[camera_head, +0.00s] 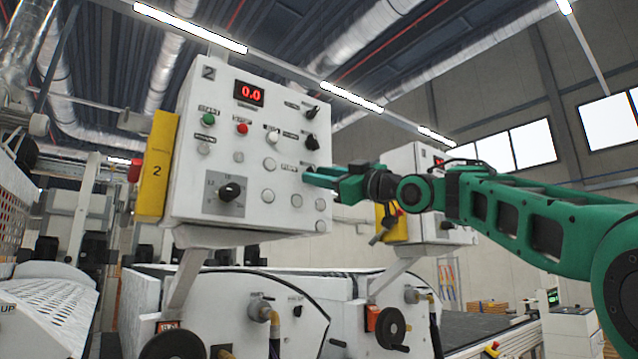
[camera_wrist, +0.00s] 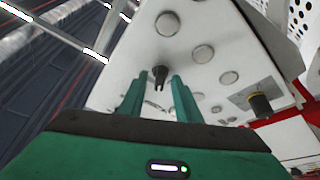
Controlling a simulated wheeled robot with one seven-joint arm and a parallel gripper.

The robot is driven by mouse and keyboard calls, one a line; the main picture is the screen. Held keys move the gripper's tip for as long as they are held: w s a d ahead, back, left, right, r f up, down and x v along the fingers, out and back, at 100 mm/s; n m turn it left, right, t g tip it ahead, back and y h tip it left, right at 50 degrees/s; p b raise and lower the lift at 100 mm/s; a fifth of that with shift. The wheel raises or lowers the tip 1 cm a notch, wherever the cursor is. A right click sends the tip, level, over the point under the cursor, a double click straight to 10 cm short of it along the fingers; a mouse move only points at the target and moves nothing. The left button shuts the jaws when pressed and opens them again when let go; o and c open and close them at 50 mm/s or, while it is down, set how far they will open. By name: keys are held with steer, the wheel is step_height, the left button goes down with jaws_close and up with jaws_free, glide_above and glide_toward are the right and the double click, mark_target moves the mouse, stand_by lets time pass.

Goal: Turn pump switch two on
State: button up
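Control panel 2 (camera_head: 262,195) is a white box with a red 0.0 display. Black rotary switches sit down its right side: a top one (camera_head: 312,112), a middle one (camera_head: 311,142), and a lower one at my gripper (camera_head: 309,177), mostly hidden in the head view. The small labels are too blurred to tell which is the pump switch. In the wrist view a black switch (camera_wrist: 158,77) shows between the fingertips of my gripper (camera_wrist: 158,90). The fingers are open, one on each side of it; contact cannot be told.
The panel also carries a green button (camera_head: 208,120), a red button (camera_head: 242,128) and a large black knob (camera_head: 231,190). A yellow box (camera_head: 157,165) is on its left side. A second panel (camera_head: 425,165) stands behind my gripper, with machine handwheels (camera_head: 391,327) below.

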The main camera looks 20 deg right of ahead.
steer(key=shift+w+a+r, duration=0.15)
steer(key=shift+w, duration=0.1)
jaws_close()
steer(key=shift+m, duration=0.3)
steer(key=m+t+h, duration=0.1)
steer(key=m+h, duration=0.2)
steer(key=m, duration=0.2)
steer(key=m+t+h, duration=0.1)
steer(key=m+h, duration=0.1)
steer(key=m, duration=0.4)
steer(key=m+h, duration=0.3)
steer(key=m, duration=0.2)
steer(key=shift+s+a+m+t+h, duration=0.1)
steer(key=shift+a+m+t+h, duration=0.05)
steer(key=shift+m+t+h, duration=0.2)
steer(key=shift+m, duration=0.25)
